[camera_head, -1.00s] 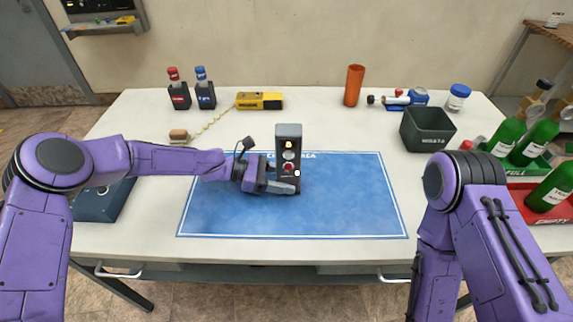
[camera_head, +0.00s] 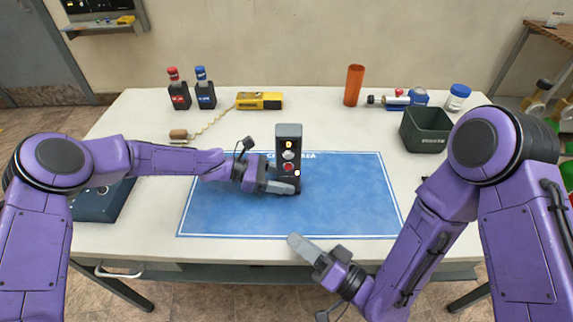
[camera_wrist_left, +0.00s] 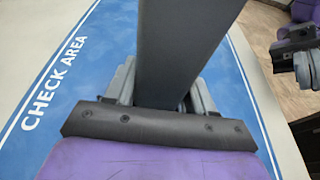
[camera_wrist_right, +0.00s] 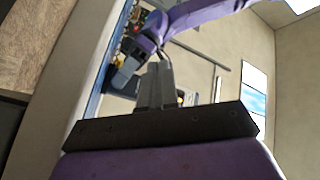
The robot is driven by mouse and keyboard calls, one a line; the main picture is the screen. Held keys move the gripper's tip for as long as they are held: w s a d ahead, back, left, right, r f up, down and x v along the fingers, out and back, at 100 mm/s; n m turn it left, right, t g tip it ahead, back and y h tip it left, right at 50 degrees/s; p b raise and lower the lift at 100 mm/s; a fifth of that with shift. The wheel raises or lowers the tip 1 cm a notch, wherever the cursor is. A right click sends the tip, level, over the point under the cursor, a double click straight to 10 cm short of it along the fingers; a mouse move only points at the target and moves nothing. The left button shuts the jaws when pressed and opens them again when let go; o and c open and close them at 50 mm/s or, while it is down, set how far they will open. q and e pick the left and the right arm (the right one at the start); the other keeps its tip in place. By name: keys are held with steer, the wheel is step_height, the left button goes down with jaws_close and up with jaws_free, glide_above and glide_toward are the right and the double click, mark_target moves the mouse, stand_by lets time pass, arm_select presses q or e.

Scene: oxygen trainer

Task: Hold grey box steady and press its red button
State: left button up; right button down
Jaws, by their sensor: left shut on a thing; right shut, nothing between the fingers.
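The grey box (camera_head: 289,133) stands upright on the blue check-area mat (camera_head: 230,222). Its front carries a yellow mark, a grey knob and a red button (camera_head: 288,168). My left gripper (camera_head: 284,187) is shut on the lower part of the box from the left. The box also fills the middle of the left wrist view (camera_wrist_left: 178,50), between the fingers. My right gripper (camera_head: 296,242) is shut and empty at the mat's front edge, below and apart from the box. The right wrist view shows its closed fingers (camera_wrist_right: 157,82) pointing toward the left arm.
Behind the mat stand red- and blue-capped bottles (camera_head: 192,95), a yellow device (camera_head: 259,101), an orange cylinder (camera_head: 354,85) and a white jar (camera_head: 457,97). A dark bin (camera_head: 426,130) is at the right, a blue case (camera_head: 100,203) at the left. The mat's front part is clear.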

mark_target(288, 167)
steer(key=w+a+r+m+t, duration=0.1)
steer(key=w+r, duration=0.1)
steer(key=w, duration=0.4)
steer(key=w+r+m+t, duration=0.1)
steer(key=w+r+t, duration=0.1)
steer(key=w, duration=0.4)
steer(key=shift+a+r+m+h, duration=0.3)
steer(key=shift+a+r+m, duration=0.1)
steer(key=shift+r, duration=0.05)
stand_by(1.3)
steer(key=shift+w, duration=0.35)
steer(key=shift+w, duration=0.25)
stand_by(0.4)
steer(key=shift+s, duration=0.7)
